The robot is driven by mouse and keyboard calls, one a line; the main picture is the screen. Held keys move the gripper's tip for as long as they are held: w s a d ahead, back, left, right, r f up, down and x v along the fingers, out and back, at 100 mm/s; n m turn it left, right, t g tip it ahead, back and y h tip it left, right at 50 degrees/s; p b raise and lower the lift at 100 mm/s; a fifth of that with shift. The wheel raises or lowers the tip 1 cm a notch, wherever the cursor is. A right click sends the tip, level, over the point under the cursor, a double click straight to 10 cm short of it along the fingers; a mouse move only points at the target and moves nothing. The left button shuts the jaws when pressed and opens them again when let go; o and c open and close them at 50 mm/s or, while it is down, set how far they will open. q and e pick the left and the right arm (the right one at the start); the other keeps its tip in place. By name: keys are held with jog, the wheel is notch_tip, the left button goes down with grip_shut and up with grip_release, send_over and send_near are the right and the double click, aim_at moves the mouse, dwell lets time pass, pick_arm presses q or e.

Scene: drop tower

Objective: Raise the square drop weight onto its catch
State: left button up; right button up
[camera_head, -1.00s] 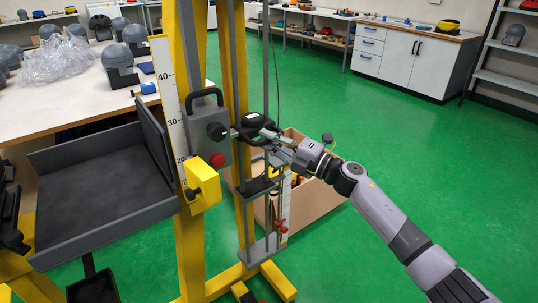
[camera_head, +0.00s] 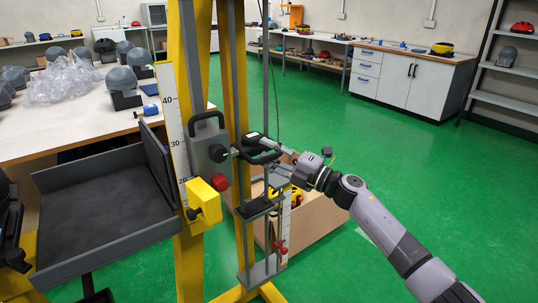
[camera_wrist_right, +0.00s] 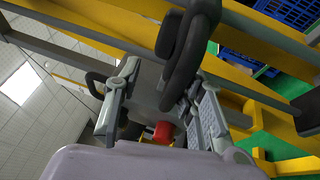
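The square drop weight appears to be the grey block (camera_head: 203,162) on the yellow drop tower (camera_head: 195,258), with a black loop handle (camera_head: 207,118), a black knob (camera_head: 218,152) and a red knob (camera_head: 220,183). It stands beside the white scale. My right gripper (camera_head: 258,150) is just right of the block. In the wrist view its grey fingers (camera_wrist_right: 165,105) are apart, with the red knob (camera_wrist_right: 163,132) showing between them. A rounded black piece (camera_wrist_right: 187,60) partly covers one finger; I cannot tell whether they touch. I cannot make out the catch. My left gripper is not in view.
A grey tray (camera_head: 100,205) juts out left of the tower. A yellow block (camera_head: 207,205) sits below the weight. A cardboard box (camera_head: 325,215) stands behind the tower. A bench (camera_head: 60,135) holds helmet forms. Green floor is clear at the right.

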dwell(0.3)
jog(key=shift+s+f, duration=0.1)
jog(key=v, duration=1.2)
